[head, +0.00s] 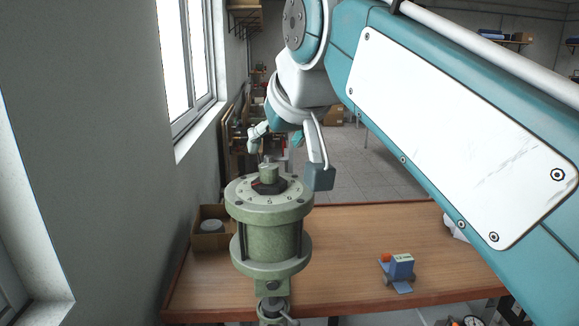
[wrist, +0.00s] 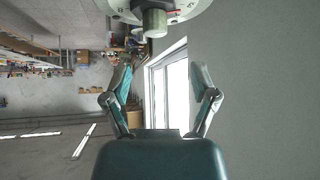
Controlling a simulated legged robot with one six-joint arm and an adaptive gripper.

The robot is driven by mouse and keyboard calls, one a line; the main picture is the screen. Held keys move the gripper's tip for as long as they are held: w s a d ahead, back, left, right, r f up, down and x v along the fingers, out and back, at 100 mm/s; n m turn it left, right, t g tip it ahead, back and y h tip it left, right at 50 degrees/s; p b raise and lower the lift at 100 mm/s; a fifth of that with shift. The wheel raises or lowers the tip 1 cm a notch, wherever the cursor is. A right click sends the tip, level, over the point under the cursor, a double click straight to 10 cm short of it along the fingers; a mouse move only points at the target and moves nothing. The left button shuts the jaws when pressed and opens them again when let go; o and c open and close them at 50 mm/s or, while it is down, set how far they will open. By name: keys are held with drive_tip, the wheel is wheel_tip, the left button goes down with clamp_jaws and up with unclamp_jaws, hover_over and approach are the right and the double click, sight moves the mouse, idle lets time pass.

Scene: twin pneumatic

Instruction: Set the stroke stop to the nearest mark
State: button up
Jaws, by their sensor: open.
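A green pneumatic cylinder (head: 270,238) stands upright at the table's near edge. Its round top plate (head: 238,202) carries a ring of small marks, too small to read. On the plate sits a dark stop disc (head: 284,186) with a red spot on its left side and a greenish knob (head: 268,172) above. My gripper (head: 286,158) is open above and behind the knob, its fingers apart and empty. In the wrist view the spread fingers (wrist: 161,80) have nothing between them. The knob (wrist: 155,22) and plate edge (wrist: 188,10) show at that view's top, clear of the fingers.
A wooden table (head: 350,250) lies beneath. A cardboard box (head: 210,240) with a grey round part stands left of the cylinder. A small blue device (head: 400,268) with a red part sits to the right. A wall and window (head: 190,60) close off the left side.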

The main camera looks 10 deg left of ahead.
sight(269, 166)
drive_tip(key=x, duration=0.8)
drive_tip(key=shift+w+d+f, duration=0.1)
drive_tip(key=shift+w+d, duration=0.05)
drive_tip(key=shift+d, duration=0.2)
drive_tip(key=shift+w+a+f, duration=0.1)
drive_tip(key=shift+a+f, duration=0.05)
drive_tip(key=shift+a, duration=0.1)
drive_tip(key=shift+d, duration=0.15)
clamp_jaws()
